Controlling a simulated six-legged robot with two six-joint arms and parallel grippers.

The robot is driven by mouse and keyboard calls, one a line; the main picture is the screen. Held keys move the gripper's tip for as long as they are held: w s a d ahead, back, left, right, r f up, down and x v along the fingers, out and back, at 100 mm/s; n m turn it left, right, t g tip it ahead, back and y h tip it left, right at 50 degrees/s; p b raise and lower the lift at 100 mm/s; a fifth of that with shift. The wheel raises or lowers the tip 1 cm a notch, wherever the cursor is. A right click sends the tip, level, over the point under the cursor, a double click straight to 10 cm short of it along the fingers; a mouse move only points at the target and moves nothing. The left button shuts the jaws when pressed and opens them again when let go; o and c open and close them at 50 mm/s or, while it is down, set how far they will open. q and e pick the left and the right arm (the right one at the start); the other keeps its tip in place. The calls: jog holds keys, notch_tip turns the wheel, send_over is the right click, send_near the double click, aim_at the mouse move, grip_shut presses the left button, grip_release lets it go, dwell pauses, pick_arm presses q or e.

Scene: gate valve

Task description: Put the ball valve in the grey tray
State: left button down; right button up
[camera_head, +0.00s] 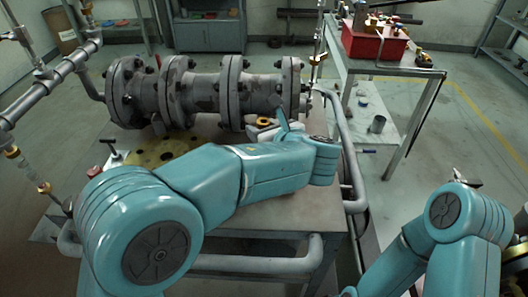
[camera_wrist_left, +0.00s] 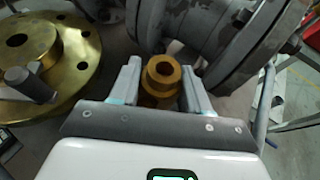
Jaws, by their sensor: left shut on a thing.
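The ball valve (camera_wrist_left: 160,76) shows in the left wrist view as a brass-coloured, stepped round body with a hole in its end. My left gripper (camera_wrist_left: 159,88) is shut on it, one finger on each side. In the head view the left gripper (camera_head: 262,130) is small and partly hidden behind my bent arm, close to the front of the flanged pipe. A bit of the yellow valve (camera_head: 264,121) shows there. My right arm is at the lower right of the head view, and its gripper is not in view. I cannot make out a grey tray in either view.
A large flanged grey pipe assembly (camera_head: 205,92) lies along the back of the metal table (camera_head: 322,215). A pipe rail edges the table.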

pick_arm(q)
notch_tip(320, 180, down, 6)
jog(key=shift+a+f+b, duration=0.1)
jog(key=shift+b, duration=0.5)
jog(key=shift+f, duration=0.1)
jog(key=c, duration=0.5)
grip_release()
jog(key=shift+r, duration=0.25)
jog(key=shift+s, duration=0.1)
